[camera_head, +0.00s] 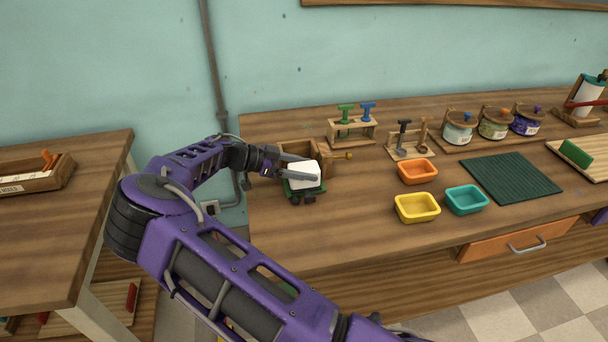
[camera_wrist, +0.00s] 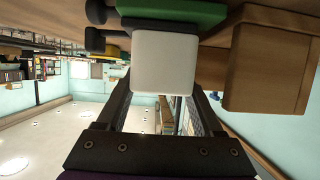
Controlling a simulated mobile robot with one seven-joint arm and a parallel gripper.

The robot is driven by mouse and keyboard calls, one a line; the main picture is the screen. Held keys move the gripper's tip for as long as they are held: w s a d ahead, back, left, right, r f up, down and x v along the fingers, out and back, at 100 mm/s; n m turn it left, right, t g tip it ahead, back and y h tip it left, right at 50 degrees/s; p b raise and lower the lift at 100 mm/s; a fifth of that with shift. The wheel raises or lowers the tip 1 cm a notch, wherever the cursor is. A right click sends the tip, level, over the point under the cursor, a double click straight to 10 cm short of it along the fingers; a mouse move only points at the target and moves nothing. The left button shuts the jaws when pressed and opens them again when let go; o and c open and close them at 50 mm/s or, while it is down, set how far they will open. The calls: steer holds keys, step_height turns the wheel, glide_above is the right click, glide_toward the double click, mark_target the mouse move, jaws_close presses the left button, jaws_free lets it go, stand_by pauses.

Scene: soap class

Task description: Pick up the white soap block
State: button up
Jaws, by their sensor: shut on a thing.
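The white soap block (camera_head: 303,175) is at the left end of the long workbench. My gripper (camera_head: 306,171) reaches in from the left, with its fingers on either side of the block. In the wrist view the white soap block (camera_wrist: 163,62) sits between the fingertips of my gripper (camera_wrist: 165,88), which is shut on it. A green base with dark knobs (camera_head: 303,190) shows just under the block; it also shows in the wrist view (camera_wrist: 180,14). I cannot tell whether the block still touches that base.
A wooden box (camera_head: 297,150) stands right behind the block. A rack with green and blue stamps (camera_head: 352,130) is behind to the right. Orange (camera_head: 417,172), yellow (camera_head: 417,208) and teal (camera_head: 467,200) trays lie to the right. The bench between block and yellow tray is clear.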

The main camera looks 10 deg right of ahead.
jaws_close()
steer(key=shift+r, duration=0.15)
